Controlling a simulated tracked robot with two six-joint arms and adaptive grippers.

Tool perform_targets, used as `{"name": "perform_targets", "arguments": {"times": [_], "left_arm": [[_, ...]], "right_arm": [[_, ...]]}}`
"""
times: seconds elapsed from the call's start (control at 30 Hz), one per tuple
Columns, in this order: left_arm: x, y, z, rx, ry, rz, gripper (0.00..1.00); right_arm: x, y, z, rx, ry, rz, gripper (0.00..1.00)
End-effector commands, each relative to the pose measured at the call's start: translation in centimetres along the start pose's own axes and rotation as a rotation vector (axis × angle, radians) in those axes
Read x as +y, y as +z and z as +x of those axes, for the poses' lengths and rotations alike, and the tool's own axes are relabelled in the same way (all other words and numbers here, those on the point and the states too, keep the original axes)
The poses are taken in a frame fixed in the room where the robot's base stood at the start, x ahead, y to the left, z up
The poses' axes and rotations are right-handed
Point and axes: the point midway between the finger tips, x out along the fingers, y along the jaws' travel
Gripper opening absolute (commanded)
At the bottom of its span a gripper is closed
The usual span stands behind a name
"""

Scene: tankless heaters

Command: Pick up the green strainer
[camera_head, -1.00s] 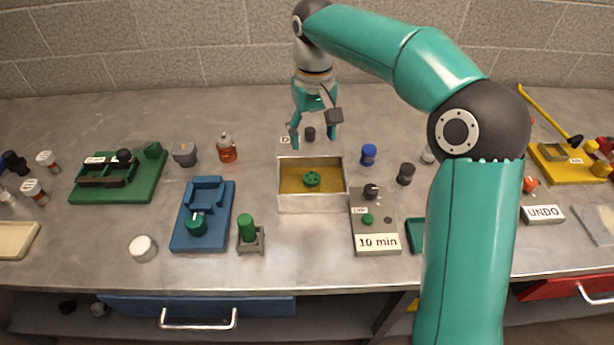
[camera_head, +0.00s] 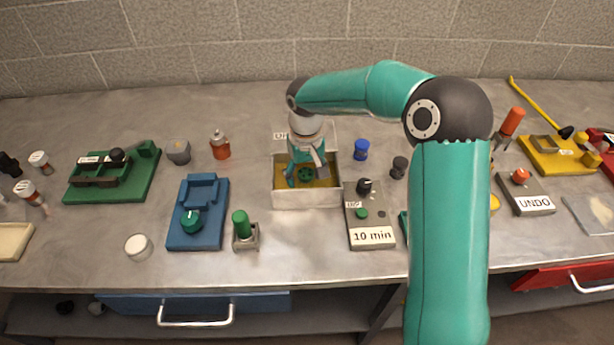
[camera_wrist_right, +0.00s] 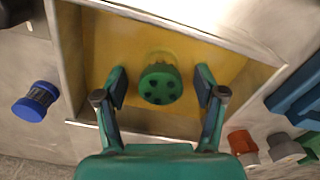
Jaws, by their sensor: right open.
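The green strainer (camera_head: 306,174) is a small round green piece with dark holes in its top. It sits in the yellow liquid or on the yellow floor of a pale open box (camera_head: 306,200); I cannot tell which. My right gripper (camera_head: 306,176) reaches down into the box around it. In the right wrist view the strainer (camera_wrist_right: 160,84) lies between the two open fingers of my gripper (camera_wrist_right: 160,88), with a gap on each side. The gripper partly hides the box's inside in the head view. My left gripper is not in view.
A timer panel marked 10 min (camera_head: 370,215) stands right of the box. A blue fixture (camera_head: 199,215) and a green-topped post (camera_head: 242,230) stand left of it. A blue cap (camera_head: 361,150) and a dark cap (camera_head: 399,167) are near the right wall. The box walls closely surround my gripper.

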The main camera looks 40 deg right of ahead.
Motion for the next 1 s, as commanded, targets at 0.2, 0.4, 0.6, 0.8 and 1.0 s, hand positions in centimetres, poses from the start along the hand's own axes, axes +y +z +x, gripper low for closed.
{"name": "perform_targets", "arguments": {"times": [0.2, 0.4, 0.6, 0.8, 1.0], "left_arm": [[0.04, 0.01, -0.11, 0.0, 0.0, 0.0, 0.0], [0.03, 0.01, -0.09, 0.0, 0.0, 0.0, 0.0], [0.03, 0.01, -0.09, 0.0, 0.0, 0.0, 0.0], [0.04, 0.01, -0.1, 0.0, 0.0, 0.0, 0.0], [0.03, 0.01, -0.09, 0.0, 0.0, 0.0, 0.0]], "right_arm": [[-0.05, -0.01, 1.07, 0.001, -0.001, -0.001, 0.69], [-0.08, -0.02, 1.04, 0.001, -0.001, -0.002, 0.58], [-0.11, -0.03, 1.01, 0.001, -0.001, -0.002, 0.24], [-0.12, -0.05, 0.98, 0.001, -0.001, -0.002, 0.03], [-0.14, -0.06, 0.9, 0.002, -0.001, -0.002, 0.03]]}}
